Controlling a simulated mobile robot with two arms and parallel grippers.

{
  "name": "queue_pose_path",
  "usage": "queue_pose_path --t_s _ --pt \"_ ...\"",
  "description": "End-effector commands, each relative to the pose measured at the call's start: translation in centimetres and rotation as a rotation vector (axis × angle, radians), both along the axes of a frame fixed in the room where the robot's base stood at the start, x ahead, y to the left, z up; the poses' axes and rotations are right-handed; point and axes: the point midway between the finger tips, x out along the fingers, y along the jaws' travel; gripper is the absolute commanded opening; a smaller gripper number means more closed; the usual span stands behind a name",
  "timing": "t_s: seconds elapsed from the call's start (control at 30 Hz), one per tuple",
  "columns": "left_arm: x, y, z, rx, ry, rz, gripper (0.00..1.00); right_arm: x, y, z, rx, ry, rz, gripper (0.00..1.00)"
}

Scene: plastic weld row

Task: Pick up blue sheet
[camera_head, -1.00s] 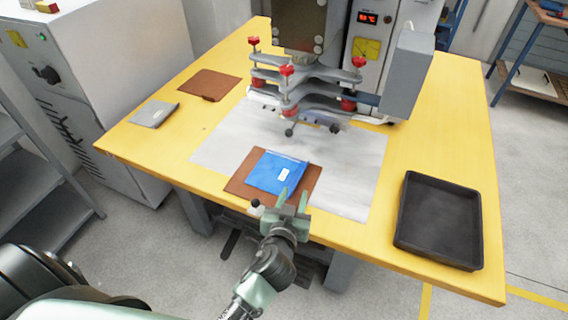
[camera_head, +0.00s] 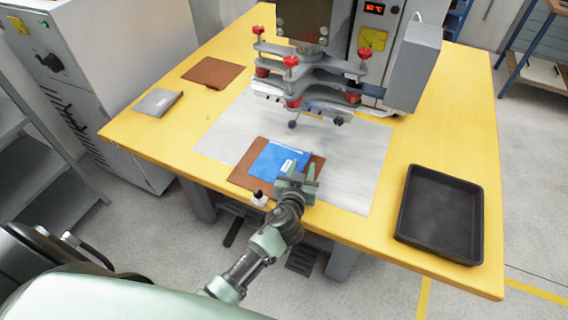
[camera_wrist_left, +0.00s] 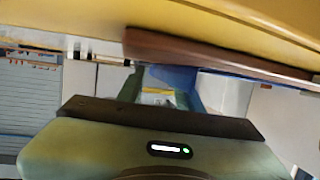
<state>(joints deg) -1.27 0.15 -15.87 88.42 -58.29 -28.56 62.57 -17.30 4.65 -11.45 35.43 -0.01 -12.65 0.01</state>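The blue sheet (camera_head: 268,158), with a small white label, lies on a brown sheet (camera_head: 242,176) near the table's front edge. My left gripper (camera_head: 297,170) is at the blue sheet's front right corner, with its two fingers apart. It covers that corner in the head view. In the left wrist view, a strip of the blue sheet (camera_wrist_left: 175,75) shows by the spread fingers of my left gripper (camera_wrist_left: 162,82). I cannot tell whether they touch it. My right gripper is in neither view.
A yellow table (camera_head: 447,140) bears a white mat (camera_head: 350,180), and the welding press (camera_head: 310,75) stands behind the sheets. A black tray (camera_head: 441,250) is at the right. Another brown sheet (camera_head: 213,72) and a grey piece (camera_head: 157,102) lie at the left.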

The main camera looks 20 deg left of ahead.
Motion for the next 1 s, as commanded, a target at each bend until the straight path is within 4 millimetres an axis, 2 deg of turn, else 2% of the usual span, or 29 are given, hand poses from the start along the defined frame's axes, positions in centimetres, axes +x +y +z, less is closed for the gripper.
queue_pose_path --t_s 0.1,0.2,0.23,0.67,0.87,1.0 --pt "0.0 0.0 0.0 0.000 0.000 0.000 0.33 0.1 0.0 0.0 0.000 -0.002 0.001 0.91" --pt "0.0 0.0 0.0 0.000 0.000 0.000 0.05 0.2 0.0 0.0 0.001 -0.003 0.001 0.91" --pt "-0.1 0.0 0.0 0.000 0.000 0.000 0.00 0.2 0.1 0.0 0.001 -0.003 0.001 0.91" --pt "-0.1 0.0 0.1 -0.001 0.000 0.000 0.00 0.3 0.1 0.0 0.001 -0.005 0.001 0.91" --pt "0.0 0.0 1.6 -0.001 -0.002 0.000 0.00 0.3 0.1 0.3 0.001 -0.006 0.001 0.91" --pt "0.0 0.0 3.5 -0.002 -0.004 0.001 0.00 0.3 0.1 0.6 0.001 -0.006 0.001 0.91"
